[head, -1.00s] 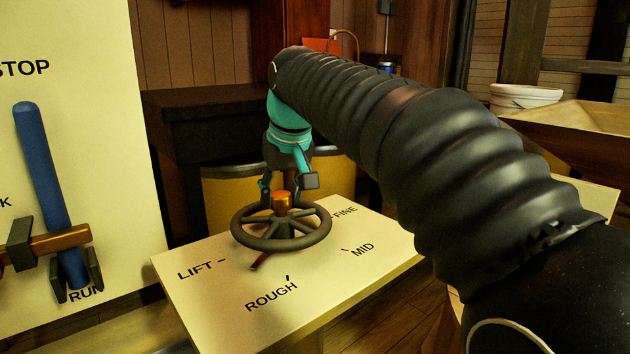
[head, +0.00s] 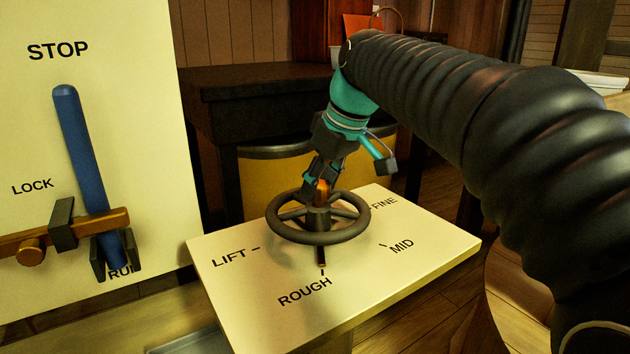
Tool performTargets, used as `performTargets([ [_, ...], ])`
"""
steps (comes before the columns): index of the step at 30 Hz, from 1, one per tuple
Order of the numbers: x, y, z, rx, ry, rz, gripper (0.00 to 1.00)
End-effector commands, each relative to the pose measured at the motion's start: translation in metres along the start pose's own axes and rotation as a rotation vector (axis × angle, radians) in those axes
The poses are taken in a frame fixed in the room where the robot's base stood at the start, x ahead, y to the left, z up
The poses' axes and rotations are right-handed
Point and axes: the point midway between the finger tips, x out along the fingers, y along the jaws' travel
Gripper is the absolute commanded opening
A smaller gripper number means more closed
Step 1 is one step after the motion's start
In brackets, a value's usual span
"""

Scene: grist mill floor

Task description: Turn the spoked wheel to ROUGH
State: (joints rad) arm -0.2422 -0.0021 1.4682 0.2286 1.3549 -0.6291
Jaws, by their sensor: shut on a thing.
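The dark spoked wheel (head: 318,238) lies flat above a cream panel (head: 235,285) marked LIFT, ROUGH, MID and FINE. A short dark reddish pointer (head: 321,258) shows below its near rim and lines up with the tick at ROUGH (head: 304,291). An orange hub cap (head: 321,187) tops the wheel's middle. My gripper (head: 312,190) reaches down from above and behind, tilted, with its jaws shut on the wheel near the hub and far rim. The exact grip point is partly hidden.
At left stands an upright panel (head: 150,150) with a blue lever (head: 82,155) near RUN and an orange bar (head: 55,237) across it. A dark table (head: 270,95) and a yellow drum (head: 270,185) stand behind the wheel. My arm covers the right side.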

Motion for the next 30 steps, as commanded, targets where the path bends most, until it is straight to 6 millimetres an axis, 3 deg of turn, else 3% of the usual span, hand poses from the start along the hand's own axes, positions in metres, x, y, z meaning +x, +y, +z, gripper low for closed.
performTargets([
  [8,0.001,0.0,0.0,0.001,-0.001,-0.002,0.0],
  [9,0.001,0.0,0.0,0.001,-0.001,-0.002,0.47],
  [12,0.001,-0.001,0.0,0.001,-0.001,-0.002,0.7],
  [23,-0.003,-0.001,-0.001,-0.001,0.0,-0.001,0.7],
  [30,-0.035,-0.001,-0.001,-0.001,0.003,0.001,0.7],
])
